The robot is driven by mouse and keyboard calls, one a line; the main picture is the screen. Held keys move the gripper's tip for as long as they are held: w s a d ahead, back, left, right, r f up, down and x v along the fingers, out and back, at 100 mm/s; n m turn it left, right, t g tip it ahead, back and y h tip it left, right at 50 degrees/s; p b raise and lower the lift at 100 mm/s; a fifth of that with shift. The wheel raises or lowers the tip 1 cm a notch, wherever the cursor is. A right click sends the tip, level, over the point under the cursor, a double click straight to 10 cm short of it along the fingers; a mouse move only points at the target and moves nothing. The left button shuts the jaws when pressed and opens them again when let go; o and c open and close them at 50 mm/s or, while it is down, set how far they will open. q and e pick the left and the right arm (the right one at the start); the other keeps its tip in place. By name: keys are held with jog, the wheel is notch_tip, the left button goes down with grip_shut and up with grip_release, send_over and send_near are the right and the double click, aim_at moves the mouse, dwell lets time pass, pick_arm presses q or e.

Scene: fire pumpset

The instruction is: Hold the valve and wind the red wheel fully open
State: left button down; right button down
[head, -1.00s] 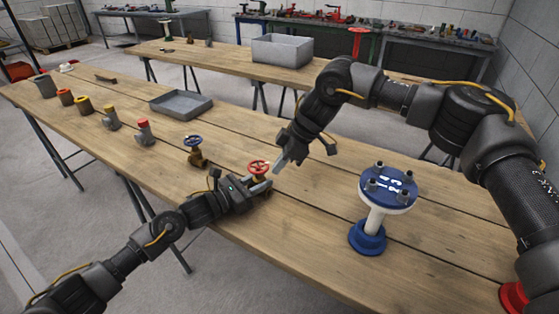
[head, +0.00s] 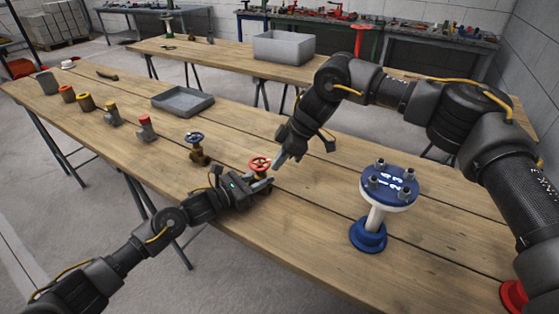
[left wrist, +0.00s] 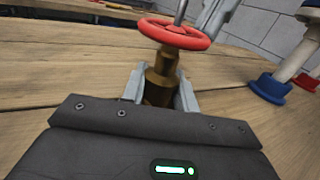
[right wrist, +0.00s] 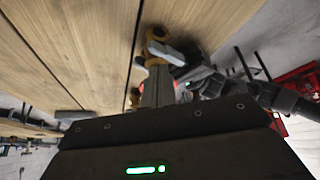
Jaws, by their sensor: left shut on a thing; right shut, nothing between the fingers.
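The valve has a brass body (left wrist: 160,78) and a red wheel (head: 260,164) on top, upright over the table. My left gripper (head: 262,184) is shut on the brass body; in the left wrist view its fingers (left wrist: 160,92) stand on either side of it below the red wheel (left wrist: 175,34). My right gripper (head: 278,162) is shut and empty at the right edge of the wheel. In the left wrist view its fingers (left wrist: 197,16) come down at the wheel's far side; contact is unclear. In the right wrist view the fingers (right wrist: 158,88) hide most of the wheel.
A blue-wheeled valve (head: 197,148) stands left of the grippers. A blue and white pedestal (head: 388,190) stands to the right. A grey tray (head: 183,102) and several fittings (head: 147,128) lie farther left. Bare tabletop (head: 315,215) lies between valve and pedestal.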

jog(key=shift+w, duration=0.8)
jog(key=shift+d, duration=0.45)
jog(key=shift+r, duration=0.15)
pick_arm(q)
jog(key=c, duration=1)
grip_release()
pick_arm(e)
notch_tip(320, 180, up, 6)
jog(key=shift+f, duration=0.15)
pick_arm(q)
jog(key=shift+a, duration=0.15)
